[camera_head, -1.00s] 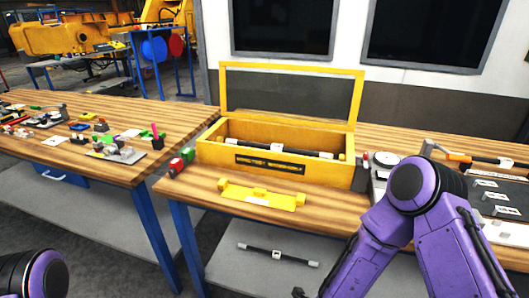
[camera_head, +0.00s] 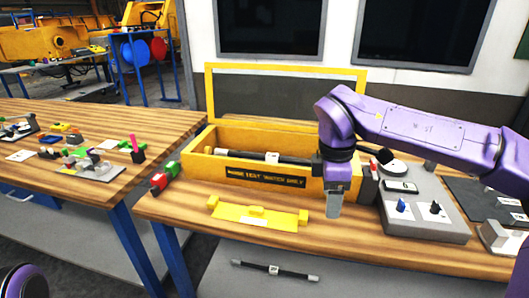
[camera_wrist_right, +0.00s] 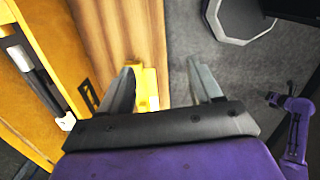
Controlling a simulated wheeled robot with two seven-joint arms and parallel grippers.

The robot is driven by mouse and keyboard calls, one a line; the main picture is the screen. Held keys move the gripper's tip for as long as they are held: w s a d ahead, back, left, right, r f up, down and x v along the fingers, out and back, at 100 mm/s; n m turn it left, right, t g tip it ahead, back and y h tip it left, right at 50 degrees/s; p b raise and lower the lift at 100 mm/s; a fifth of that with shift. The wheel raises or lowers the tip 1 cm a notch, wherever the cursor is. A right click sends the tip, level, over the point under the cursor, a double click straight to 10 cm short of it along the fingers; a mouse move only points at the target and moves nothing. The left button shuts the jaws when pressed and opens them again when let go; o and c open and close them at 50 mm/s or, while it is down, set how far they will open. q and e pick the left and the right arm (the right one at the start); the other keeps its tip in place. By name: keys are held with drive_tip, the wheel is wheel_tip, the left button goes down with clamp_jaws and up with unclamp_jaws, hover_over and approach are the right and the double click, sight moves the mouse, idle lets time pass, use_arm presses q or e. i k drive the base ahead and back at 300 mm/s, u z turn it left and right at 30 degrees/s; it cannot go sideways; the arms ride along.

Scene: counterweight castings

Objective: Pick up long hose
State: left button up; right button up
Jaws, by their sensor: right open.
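A dark hose with light end fittings and a white tag (camera_head: 240,157) lies inside the open yellow box (camera_head: 203,168). It also shows at the left of the right wrist view (camera_wrist_right: 43,80). A second dark hose with light ends and a white tag (camera_head: 290,273) lies on the grey shelf under the table. Which of them is the long hose I cannot tell. My right gripper (camera_head: 334,212) points down in front of the box's right end, apart from both hoses. Its fingers stand apart and empty in the right wrist view (camera_wrist_right: 165,85). My left gripper is out of view.
A yellow bracket (camera_head: 258,217) lies on the wooden table before the box. The box's raised framed lid (camera_head: 209,95) stands at its back. A grey control unit (camera_head: 425,215) is right of my gripper. Red and green items (camera_head: 160,181) lie left of the box.

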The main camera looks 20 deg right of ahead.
sight(273, 158)
drive_tip(key=i, duration=1.15)
